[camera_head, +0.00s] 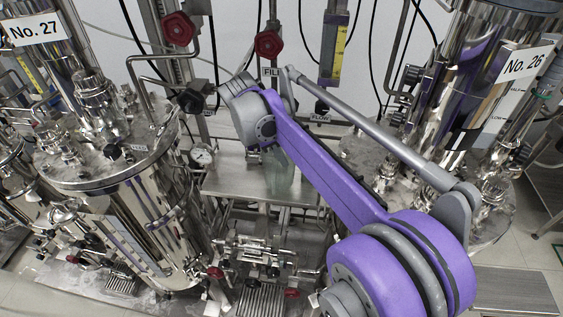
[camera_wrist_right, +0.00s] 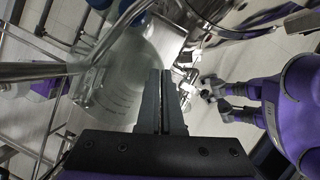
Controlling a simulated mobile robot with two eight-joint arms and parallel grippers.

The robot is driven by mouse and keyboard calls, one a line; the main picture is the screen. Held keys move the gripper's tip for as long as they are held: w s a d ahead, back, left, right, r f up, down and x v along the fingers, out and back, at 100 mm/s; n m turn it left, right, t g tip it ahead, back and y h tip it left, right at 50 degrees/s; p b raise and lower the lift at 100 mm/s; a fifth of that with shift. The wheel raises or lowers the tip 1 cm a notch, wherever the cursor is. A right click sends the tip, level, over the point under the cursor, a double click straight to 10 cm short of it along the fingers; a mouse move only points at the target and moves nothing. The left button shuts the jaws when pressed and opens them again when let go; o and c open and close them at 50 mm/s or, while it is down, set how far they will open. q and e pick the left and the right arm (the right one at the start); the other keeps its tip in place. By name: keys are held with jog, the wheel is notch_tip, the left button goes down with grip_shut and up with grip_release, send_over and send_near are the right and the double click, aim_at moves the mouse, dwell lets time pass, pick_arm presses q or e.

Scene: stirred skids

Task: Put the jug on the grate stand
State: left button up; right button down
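The clear glass jug (camera_head: 280,172) shows below my right wrist in the head view, in front of a metal surface. In the right wrist view the jug (camera_wrist_right: 112,82), with measuring marks, is just left of the fingers. My right gripper (camera_wrist_right: 163,76) has its dark fingers nearly together at the jug's side and looks shut on it; the exact contact is hard to see. In the head view the arm hides the fingers. My left arm is out of the head view; its gripper (camera_wrist_right: 213,90) shows small in the right wrist view. I cannot clearly identify the grate stand.
A steel tank (camera_head: 150,215) labelled No. 27 stands left, and another tank (camera_head: 455,100) labelled No. 26 stands right. Between them is a low metal table (camera_head: 240,188), with pipes and red-handled valves (camera_head: 268,45) above it and more valves (camera_head: 265,260) below.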

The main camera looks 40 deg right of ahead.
jog(key=shift+f, duration=1.3)
jog(key=shift+f, duration=0.15)
jog(key=c, duration=1.1)
grip_release()
